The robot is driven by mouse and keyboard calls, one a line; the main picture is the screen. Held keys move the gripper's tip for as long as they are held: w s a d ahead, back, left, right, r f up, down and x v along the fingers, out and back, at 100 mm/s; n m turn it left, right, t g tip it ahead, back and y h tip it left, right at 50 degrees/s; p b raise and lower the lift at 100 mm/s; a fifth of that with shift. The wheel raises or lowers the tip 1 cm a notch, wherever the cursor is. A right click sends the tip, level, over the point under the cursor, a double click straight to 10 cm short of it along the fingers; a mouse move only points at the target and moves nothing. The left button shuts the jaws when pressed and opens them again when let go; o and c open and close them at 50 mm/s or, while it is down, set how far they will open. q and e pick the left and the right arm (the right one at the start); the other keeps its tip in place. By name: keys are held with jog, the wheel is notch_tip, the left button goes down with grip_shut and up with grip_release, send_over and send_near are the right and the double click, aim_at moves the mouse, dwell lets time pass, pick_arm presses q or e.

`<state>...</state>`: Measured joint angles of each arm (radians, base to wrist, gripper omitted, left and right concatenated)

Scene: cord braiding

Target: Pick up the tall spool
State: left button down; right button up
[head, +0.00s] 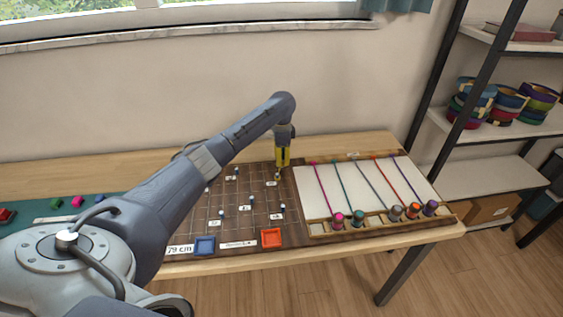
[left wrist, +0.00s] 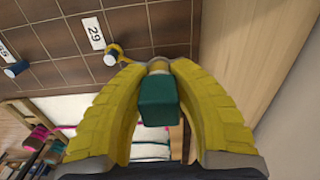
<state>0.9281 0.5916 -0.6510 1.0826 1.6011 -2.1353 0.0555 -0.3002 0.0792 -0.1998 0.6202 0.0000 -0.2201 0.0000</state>
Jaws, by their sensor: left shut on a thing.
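My left gripper (head: 282,164) reaches down over the far side of the dark gridded board (head: 246,207). In the left wrist view its yellow fingers (left wrist: 157,66) are shut on a tall piece with a dark teal, block-shaped top (left wrist: 158,102) and a pale stem, which appears to be the tall spool. The piece stands between the two fingers; its lower end is hidden. In the head view the fingers hide most of it. I cannot tell whether it touches the board. My right gripper is not in view.
Several small pegs with white number labels stand on the board, one by the label 29 (left wrist: 93,33). A blue tray (head: 204,246) and an orange-red tray (head: 271,238) lie at its front. A white panel (head: 395,175) with coloured cords and several spools is right. A shelf (head: 480,115) stands beyond.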

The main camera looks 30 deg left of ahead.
pick_arm(q)
notch_tip(320, 180, up, 18)
jog(key=shift+r, duration=0.2)
dwell(0.4)
jog(key=shift+f, duration=0.2)
jog(key=shift+f, duration=0.55)
jog(key=shift+f, duration=0.1)
dwell(0.4)
jog(key=shift+f, duration=8.65)
jog(key=shift+f, duration=0.25)
